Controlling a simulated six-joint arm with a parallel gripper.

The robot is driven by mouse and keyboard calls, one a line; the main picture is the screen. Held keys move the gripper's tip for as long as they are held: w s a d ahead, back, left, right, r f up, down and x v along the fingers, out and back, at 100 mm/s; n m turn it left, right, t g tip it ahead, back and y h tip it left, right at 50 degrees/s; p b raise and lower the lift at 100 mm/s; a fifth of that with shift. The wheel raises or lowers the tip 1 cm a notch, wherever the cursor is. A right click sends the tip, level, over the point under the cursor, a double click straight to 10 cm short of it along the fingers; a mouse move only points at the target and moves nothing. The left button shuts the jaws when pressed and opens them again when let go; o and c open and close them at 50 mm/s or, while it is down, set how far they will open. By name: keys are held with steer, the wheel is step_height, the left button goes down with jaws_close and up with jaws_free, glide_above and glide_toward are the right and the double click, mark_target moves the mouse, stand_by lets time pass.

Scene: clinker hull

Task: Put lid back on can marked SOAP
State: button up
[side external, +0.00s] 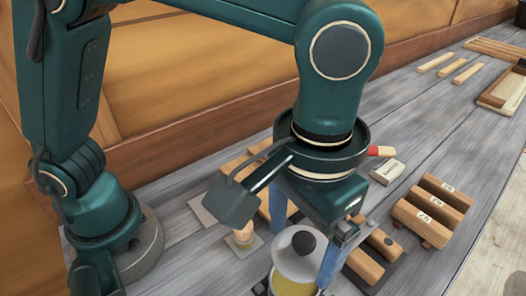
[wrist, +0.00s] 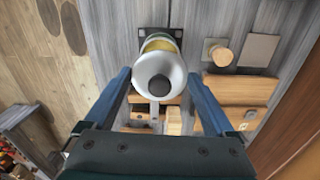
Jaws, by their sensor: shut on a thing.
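My gripper (wrist: 159,77) has its blue fingers on either side of a pale round lid (wrist: 145,88) with a dark knob, and is shut on it. The lid also shows at the bottom of the side view (side external: 285,246). A can with a yellow band (side external: 292,288) is directly below the lid, cut by the frame edge. In the wrist view the yellow band (wrist: 160,45) shows just beyond the lid, over a dark square plate (wrist: 145,32). I cannot tell whether the lid touches the can. No SOAP marking is readable.
A small round wooden-topped piece (side external: 243,236) stands on a grey square left of the can. Wooden blocks with labels (side external: 428,218) lie to the right. A small white box (side external: 387,171) sits behind them. A wooden wall runs along the back.

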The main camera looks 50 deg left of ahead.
steer(key=shift+f, duration=3.1)
steer(key=shift+f, duration=0.2)
steer(key=o, duration=1)
steer(key=shift+r, duration=0.15)
steer(key=shift+r, duration=3.4)
